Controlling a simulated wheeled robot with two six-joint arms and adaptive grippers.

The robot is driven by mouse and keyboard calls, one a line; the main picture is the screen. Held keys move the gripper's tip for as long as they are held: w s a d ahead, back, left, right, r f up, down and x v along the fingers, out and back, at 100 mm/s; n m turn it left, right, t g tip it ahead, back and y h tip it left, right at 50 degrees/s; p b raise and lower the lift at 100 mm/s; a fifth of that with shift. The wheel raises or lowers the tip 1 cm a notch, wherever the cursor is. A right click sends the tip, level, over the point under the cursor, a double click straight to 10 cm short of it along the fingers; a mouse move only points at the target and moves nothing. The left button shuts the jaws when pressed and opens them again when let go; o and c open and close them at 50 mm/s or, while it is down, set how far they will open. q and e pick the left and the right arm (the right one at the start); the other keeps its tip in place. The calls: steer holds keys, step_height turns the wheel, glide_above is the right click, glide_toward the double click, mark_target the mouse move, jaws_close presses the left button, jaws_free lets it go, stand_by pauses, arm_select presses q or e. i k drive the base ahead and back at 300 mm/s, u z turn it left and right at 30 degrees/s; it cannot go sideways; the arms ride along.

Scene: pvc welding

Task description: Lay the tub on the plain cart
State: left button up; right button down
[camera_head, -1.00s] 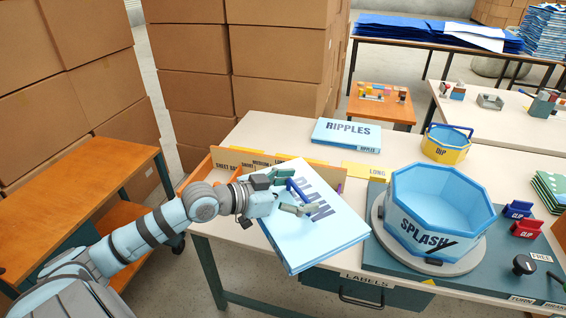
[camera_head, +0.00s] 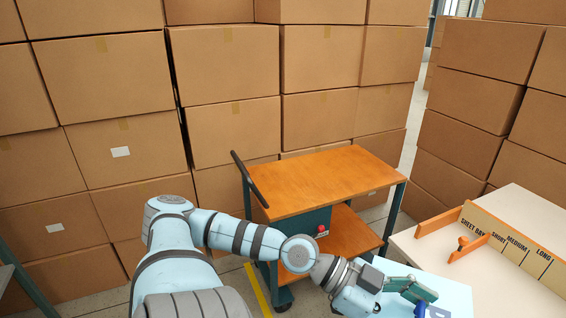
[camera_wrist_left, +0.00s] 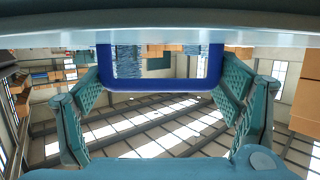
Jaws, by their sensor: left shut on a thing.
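My left gripper (camera_head: 424,292) is at the bottom right of the head view. It is shut on a light-blue slab-like piece (camera_head: 448,284) with a blue handle (camera_head: 419,310); much of the piece is cut off below. In the left wrist view the U-shaped blue handle (camera_wrist_left: 150,86) lies between the teal fingers, under the pale surface of the piece (camera_wrist_left: 150,40). The cart (camera_head: 325,178) has a bare orange-brown top and stands beyond and left of the gripper. The held piece is apart from it. My right gripper is out of view.
Stacked cardboard boxes (camera_head: 232,133) wall in the cart from behind. The cart's dark push handle (camera_head: 249,180) rises at its left end. At right is a pale table (camera_head: 510,210) with a labelled, orange-ended sorter (camera_head: 515,242). The cart top is free.

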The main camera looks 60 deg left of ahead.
mark_target(307, 179)
steer(key=u, duration=1.35)
steer(key=i, duration=1.65)
steer(key=z, duration=0.3)
